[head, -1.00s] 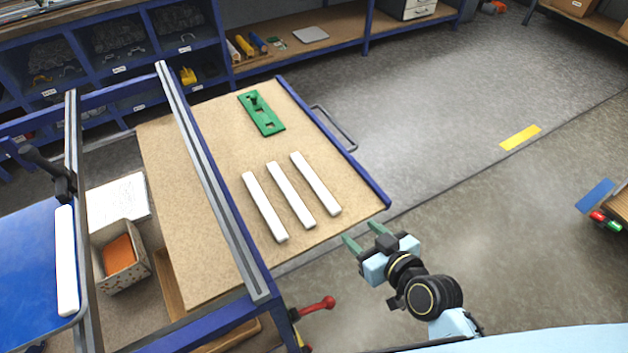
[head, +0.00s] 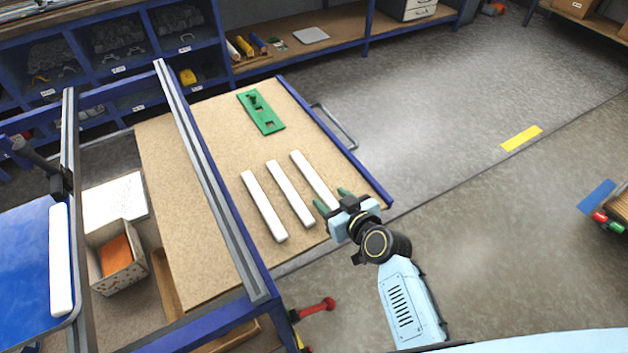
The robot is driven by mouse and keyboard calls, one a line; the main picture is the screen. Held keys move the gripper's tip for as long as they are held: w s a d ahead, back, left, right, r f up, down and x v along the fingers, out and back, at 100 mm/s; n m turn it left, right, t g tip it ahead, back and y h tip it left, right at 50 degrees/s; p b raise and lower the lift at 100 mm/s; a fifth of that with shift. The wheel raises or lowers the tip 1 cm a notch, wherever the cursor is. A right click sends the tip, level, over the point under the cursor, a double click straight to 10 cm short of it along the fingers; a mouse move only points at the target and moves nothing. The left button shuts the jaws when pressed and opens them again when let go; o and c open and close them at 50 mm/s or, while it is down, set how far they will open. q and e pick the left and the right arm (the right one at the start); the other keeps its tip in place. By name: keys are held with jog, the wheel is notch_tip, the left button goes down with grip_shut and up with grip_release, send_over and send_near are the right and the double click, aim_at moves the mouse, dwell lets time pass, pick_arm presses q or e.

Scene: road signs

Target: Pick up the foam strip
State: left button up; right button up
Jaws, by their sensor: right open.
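Three white foam strips lie side by side on the wooden board of the cart: a left strip (head: 263,205), a middle strip (head: 290,193) and a right strip (head: 312,178). Another white strip (head: 61,260) is on the blue sign at the left edge. My right gripper (head: 332,199) is open, with its green fingertips over the near end of the right strip. The gripper hides that end, and I cannot tell whether it touches the strip. My left gripper is not in view.
A green plate (head: 261,111) with cutouts lies at the far end of the wooden board (head: 190,150). A grey rail (head: 210,180) crosses above the board. A box with orange contents (head: 117,256) stands below left.

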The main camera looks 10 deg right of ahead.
jog(key=shift+w+a+f, duration=0.15)
jog(key=shift+w+f, duration=0.05)
jog(key=shift+w, duration=0.2)
jog(key=c, duration=1.1)
jog(key=shift+o, duration=0.2)
notch_tip(320, 180, up, 10)
jog(key=p, duration=0.3)
jog(key=s+d+r+m+t+h+b, duration=0.1)
jog(key=s+d+r+m+h, duration=0.3)
jog(key=d+r, duration=0.6)
jog(key=shift+s+r+h, duration=0.5)
jog(key=shift+s+r, duration=0.3)
jog(key=shift+s, duration=0.15)
